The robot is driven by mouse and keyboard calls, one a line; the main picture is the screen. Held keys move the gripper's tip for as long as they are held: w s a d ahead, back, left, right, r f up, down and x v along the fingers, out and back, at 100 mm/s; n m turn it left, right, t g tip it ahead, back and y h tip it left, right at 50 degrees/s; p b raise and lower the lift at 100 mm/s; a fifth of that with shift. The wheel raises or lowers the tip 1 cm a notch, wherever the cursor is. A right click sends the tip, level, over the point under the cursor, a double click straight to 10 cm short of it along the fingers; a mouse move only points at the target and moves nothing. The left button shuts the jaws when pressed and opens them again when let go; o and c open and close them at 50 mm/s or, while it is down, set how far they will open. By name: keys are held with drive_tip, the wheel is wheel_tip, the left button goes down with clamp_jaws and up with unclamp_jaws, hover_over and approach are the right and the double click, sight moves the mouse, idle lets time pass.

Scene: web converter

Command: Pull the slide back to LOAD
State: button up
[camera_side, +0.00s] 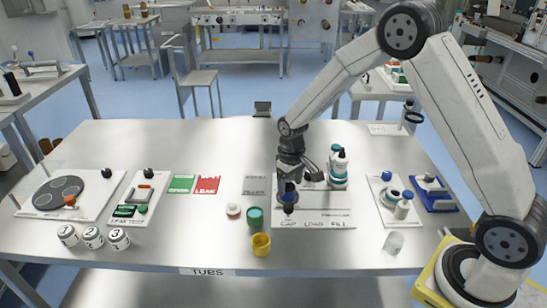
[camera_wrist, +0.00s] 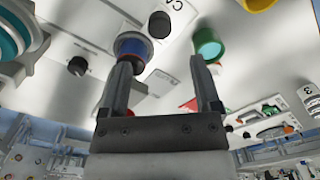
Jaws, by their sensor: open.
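The white station plate (camera_side: 335,217) carries the words CAP, LOAD and FILL along its front edge. A blue round piece (camera_side: 287,188) stands near its CAP end, with a dark part in front of it; I take this to be on the slide, but cannot tell for sure. In the wrist view the blue piece (camera_wrist: 133,45) shows beyond the left finger, and a black knob (camera_wrist: 159,24) stands on the plate near lettering. My gripper (camera_side: 298,178) is over the plate's left part, fingers apart. In the wrist view the gap between the fingers (camera_wrist: 162,75) is empty. The slide's track is mostly hidden.
A small white holder (camera_side: 391,204) and a blue fixture (camera_side: 433,193) stand right. Bare table lies in front.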

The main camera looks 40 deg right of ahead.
sight(289, 205)
drive_tip(key=shift+w+f, duration=0.15)
drive_tip(key=shift+f, duration=0.1)
drive_tip(key=shift+f, duration=3.8)
clamp_jaws()
